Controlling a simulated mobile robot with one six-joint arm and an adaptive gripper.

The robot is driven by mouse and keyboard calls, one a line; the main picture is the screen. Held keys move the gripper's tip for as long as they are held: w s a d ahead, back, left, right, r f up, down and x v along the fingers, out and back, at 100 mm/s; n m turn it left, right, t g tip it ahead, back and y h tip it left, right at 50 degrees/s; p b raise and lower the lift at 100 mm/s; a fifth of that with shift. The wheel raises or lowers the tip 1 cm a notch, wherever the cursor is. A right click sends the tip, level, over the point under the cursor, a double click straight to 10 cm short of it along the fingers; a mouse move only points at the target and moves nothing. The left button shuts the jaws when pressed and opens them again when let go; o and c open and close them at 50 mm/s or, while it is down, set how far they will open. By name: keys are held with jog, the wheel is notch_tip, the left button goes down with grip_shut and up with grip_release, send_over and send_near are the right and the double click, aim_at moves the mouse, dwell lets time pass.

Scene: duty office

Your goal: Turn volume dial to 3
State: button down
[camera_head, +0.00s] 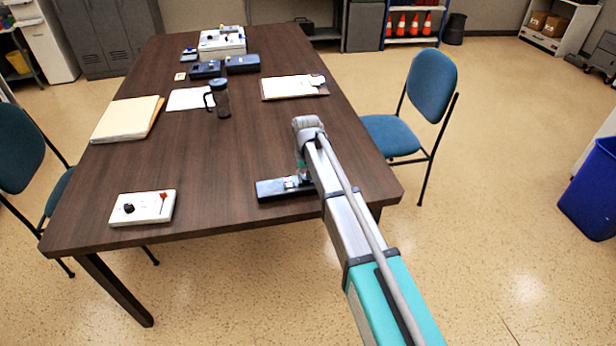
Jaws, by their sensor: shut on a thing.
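A low black device (271,190) lies near the front right edge of the table, partly covered by my arm. My gripper (298,182) points down onto the right part of this device and is shut on a small part on its top. That part fits the volume dial, but the fingers and arm hide it, so its marks and setting cannot be read. A white control box (143,207) with a black knob (128,208) and a red lever (162,197) sits apart at the front left of the table.
The dark table (215,155) also bears a folder stack (127,118), a dark mug (219,98), a clipboard (294,87) and several devices at the far end. Blue chairs (430,85) flank it. The tabletop between the white box and black device is clear.

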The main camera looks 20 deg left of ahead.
jog(key=m, duration=0.5)
jog(key=shift+m, duration=0.3)
jog(key=m, duration=0.5)
jog(key=shift+m, duration=0.4)
jog(key=shift+c, duration=1.5)
grip_release()
jog(key=shift+r, duration=0.1)
